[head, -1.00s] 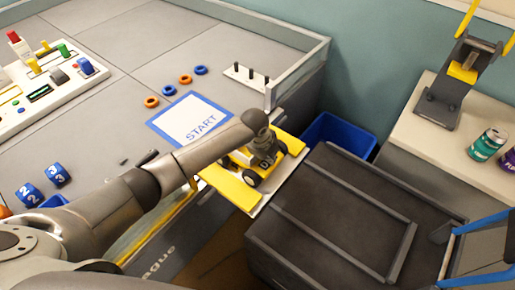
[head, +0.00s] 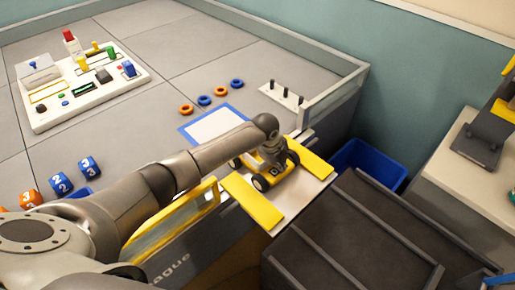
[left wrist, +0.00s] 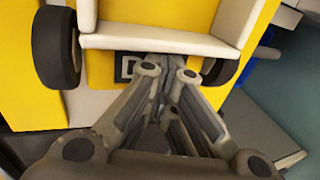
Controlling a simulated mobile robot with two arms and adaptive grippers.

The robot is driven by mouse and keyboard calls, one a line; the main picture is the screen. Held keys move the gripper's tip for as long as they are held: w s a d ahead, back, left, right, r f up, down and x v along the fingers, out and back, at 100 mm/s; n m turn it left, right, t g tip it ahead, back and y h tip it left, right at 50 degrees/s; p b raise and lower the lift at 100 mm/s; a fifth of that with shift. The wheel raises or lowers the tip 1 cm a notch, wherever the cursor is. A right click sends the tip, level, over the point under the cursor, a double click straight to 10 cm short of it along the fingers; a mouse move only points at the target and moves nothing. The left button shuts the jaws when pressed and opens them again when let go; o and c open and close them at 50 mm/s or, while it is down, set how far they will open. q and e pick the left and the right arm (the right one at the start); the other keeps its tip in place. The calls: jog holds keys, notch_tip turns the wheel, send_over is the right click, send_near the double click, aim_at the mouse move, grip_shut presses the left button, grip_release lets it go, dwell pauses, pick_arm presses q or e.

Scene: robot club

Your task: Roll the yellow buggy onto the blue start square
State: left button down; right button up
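The yellow buggy (head: 270,178) with black wheels sits on a white platform (head: 297,202) between two yellow strips, at the edge of the grey table. My left gripper (head: 279,164) reaches down over the buggy and hides part of it. In the left wrist view, the fingers of my left gripper (left wrist: 166,72) are drawn together close to the yellow buggy (left wrist: 110,75), by its white bar and black-and-white plate. I cannot tell if they touch it. The blue-bordered start square (head: 212,126) lies on the table beyond my left arm, which covers part of it. My right gripper is out of view.
Several orange and blue rings (head: 204,100) and a pegboard (head: 283,95) lie behind the square. A panel with switches (head: 80,85) and number cubes (head: 60,184) are on the left. A blue bin (head: 370,163) and dark case (head: 350,240) stand right of the platform.

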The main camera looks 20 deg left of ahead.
pick_arm(q)
jog(key=shift+w+a+f+b, duration=0.1)
jog(key=shift+w+a+b, duration=0.2)
jog(key=shift+a, duration=0.7)
jog(key=shift+w+a+f+b, duration=0.15)
jog(key=shift+w+a, duration=0.25)
jog(key=shift+a, duration=0.6)
jog(key=shift+w+a+b, duration=0.25)
jog(key=shift+a+b, duration=0.05)
jog(key=shift+a, duration=0.35)
jog(key=shift+w+a+b, duration=0.25)
jog(key=shift+a+b, duration=0.1)
jog(key=shift+a, duration=0.25)
jog(key=shift+w+a+b, duration=0.25)
jog(key=shift+a+b, duration=0.05)
jog(key=shift+a, duration=0.35)
jog(key=shift+w+a+b, duration=0.25)
jog(key=shift+a+b, duration=0.1)
jog(key=shift+a, duration=0.45)
